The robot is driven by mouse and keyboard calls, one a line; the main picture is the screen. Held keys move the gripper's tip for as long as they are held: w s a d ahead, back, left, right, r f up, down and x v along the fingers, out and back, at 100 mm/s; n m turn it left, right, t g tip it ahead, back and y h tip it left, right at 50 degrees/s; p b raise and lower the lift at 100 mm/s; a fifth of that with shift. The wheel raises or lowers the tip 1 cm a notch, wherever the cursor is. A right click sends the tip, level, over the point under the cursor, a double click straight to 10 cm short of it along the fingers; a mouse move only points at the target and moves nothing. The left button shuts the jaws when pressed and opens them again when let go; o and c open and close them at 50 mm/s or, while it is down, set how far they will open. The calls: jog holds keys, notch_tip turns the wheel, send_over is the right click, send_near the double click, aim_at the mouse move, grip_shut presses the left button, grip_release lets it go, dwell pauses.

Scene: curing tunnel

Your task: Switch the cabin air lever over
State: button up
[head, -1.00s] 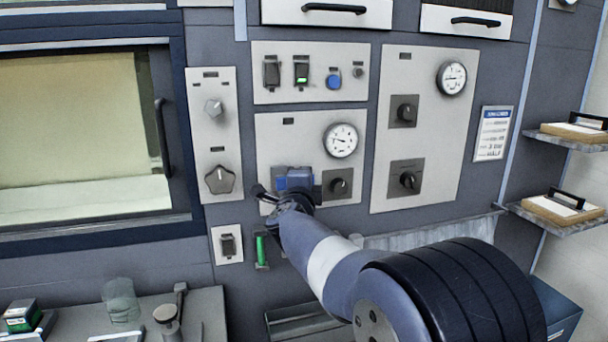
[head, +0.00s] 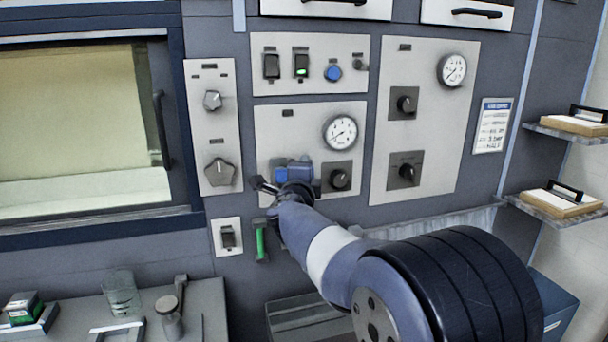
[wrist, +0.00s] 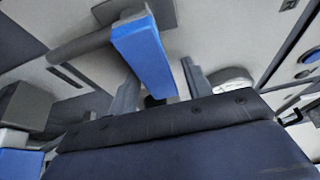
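A blue-handled lever (head: 281,175) sits on the lower middle panel, left of a dark knob. I take it for the cabin air lever, but its label is not readable. In the wrist view its blue bar (wrist: 142,52) hangs from a grey shaft and reaches down between my fingers. My gripper (wrist: 160,88) is open around the bar's lower end. The left finger is close to the bar; a gap shows by the right finger. Contact cannot be told. In the head view my wrist hides part of the lever and its mount.
A round gauge (head: 340,132) and a dark knob (head: 340,179) are close to my gripper. A green handle (head: 261,242) and a small switch (head: 228,237) are below left. A bench with a glass jar (head: 120,293) stands lower left. Shelves (head: 560,134) jut out at right.

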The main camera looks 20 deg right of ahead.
jog(key=v, duration=1)
jog(key=shift+s+a, duration=0.15)
jog(key=shift+s, duration=0.25)
jog(key=shift+w, duration=0.1)
jog(key=x, duration=1)
jog(key=shift+w, duration=0.3)
jog(key=shift+w+d+n+b, duration=0.1)
jog(key=shift+d+n+b, duration=0.1)
jog(key=shift+n+b, duration=0.15)
jog(key=shift+a+r+n+t+b, duration=0.1)
jog(key=shift+r+n+t+b, duration=0.25)
jog(key=shift+r+n, duration=0.35)
dwell(0.6)
